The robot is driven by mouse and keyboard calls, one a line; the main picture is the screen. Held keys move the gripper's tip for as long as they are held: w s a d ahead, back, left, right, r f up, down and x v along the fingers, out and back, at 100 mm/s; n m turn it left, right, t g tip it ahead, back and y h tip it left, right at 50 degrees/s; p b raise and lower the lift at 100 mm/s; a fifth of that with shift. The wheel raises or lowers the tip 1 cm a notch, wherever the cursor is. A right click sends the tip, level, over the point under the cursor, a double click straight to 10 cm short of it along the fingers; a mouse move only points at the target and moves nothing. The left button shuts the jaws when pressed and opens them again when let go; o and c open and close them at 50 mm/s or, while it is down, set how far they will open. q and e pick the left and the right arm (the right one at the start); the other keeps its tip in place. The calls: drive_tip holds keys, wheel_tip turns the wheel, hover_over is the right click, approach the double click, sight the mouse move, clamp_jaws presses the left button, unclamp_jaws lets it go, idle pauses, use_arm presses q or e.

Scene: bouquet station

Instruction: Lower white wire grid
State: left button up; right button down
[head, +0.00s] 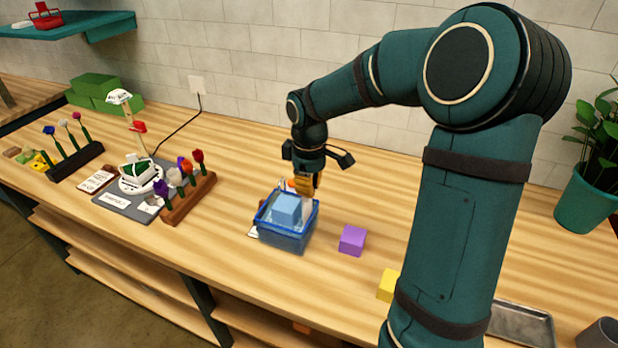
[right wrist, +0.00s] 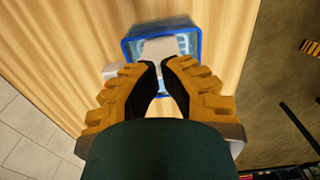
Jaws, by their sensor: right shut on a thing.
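My right gripper (head: 304,186) is pointed down over a blue bin (head: 284,243). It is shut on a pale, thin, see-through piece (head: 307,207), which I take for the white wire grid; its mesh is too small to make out. The piece hangs below the fingers, at the bin's right inner side. My left gripper is not in view.
A purple cube (head: 352,240) and a yellow cube (head: 388,286) are right of the bin. A flower rack (head: 189,204) and a scale with a white dish (head: 140,184) stand to the left. A metal tray (head: 522,325) and a potted plant (head: 583,204) are far right.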

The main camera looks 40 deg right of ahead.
drive_tip(key=shift+f, duration=0.2)
idle(0.3)
drive_tip(key=shift+f+b, duration=0.65)
drive_tip(key=shift+f, duration=0.35)
drive_tip(key=shift+f+b, duration=0.55)
drive_tip(key=shift+f, duration=0.15)
drive_tip(key=shift+r+p, duration=2.2)
drive_tip(key=shift+r, duration=0.45)
